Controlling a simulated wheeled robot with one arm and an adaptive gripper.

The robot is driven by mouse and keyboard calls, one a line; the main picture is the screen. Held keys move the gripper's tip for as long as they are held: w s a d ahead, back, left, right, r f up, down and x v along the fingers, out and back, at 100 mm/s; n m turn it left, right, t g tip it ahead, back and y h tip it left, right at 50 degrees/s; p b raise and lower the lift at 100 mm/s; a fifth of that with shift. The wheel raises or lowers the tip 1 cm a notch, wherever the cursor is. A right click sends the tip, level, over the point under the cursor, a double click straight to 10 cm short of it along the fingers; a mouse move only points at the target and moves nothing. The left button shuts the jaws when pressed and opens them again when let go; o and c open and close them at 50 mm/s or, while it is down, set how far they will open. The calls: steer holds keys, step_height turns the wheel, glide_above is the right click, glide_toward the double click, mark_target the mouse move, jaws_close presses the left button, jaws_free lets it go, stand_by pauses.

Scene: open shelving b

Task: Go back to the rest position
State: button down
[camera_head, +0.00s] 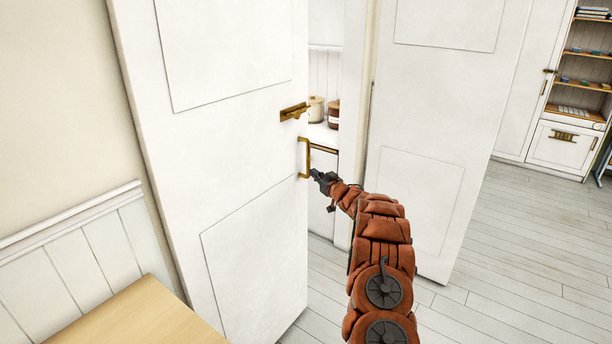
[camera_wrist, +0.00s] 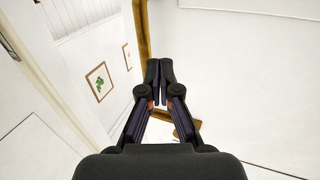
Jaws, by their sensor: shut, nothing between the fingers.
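My gripper (camera_head: 319,176) is at the end of my outstretched orange arm, close beside the lower end of the brass handle (camera_head: 306,158) on the white left door (camera_head: 228,140). Whether it touches the handle I cannot tell. In the wrist view my gripper (camera_wrist: 159,72) has its fingertips together with nothing between them. A brass bar (camera_wrist: 142,28) runs up just behind and left of the tips.
The left door stands ajar beside another white door (camera_head: 425,130). Through the gap show a counter and jars (camera_head: 333,114). A wooden tabletop (camera_head: 140,318) is at lower left. Open shelving (camera_head: 585,68) stands far right. The plank floor (camera_head: 520,260) on the right is clear.

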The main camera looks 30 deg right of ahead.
steer(key=shift+s+d+f+b, duration=0.1)
steer(key=shift+s+d+b, duration=0.2)
steer(key=shift+s, duration=0.5)
steer(key=shift+s+d+r+b, duration=0.15)
steer(key=shift+s+d, duration=0.15)
steer(key=shift+s, duration=0.55)
steer(key=shift+s+d+f+b, duration=0.15)
steer(key=shift+s+d+b, duration=0.15)
steer(key=shift+s, duration=0.5)
steer(key=a+r+m+g+h, duration=0.2)
steer(key=a+r+g+h, duration=0.15)
steer(key=a+r, duration=0.3)
steer(key=s+a+r+m+g, duration=0.15)
steer(key=s+a+g, duration=0.35)
steer(key=s+a, duration=0.6)
steer(key=s+a+f+n+g+y, duration=0.1)
steer(key=s+a+g, duration=0.2)
steer(key=s+a, duration=0.5)
steer(key=s+a+f+n+g+y, duration=0.1)
steer(key=s+a+g, duration=0.3)
steer(key=s, duration=2)
steer(key=s+a+f+n+g+y, duration=0.1)
steer(key=s+a+g, duration=0.3)
steer(key=s+a, duration=0.9)
steer(key=s, duration=0.4)
steer(key=shift+a+f, duration=0.2)
steer(key=shift+f, duration=0.15)
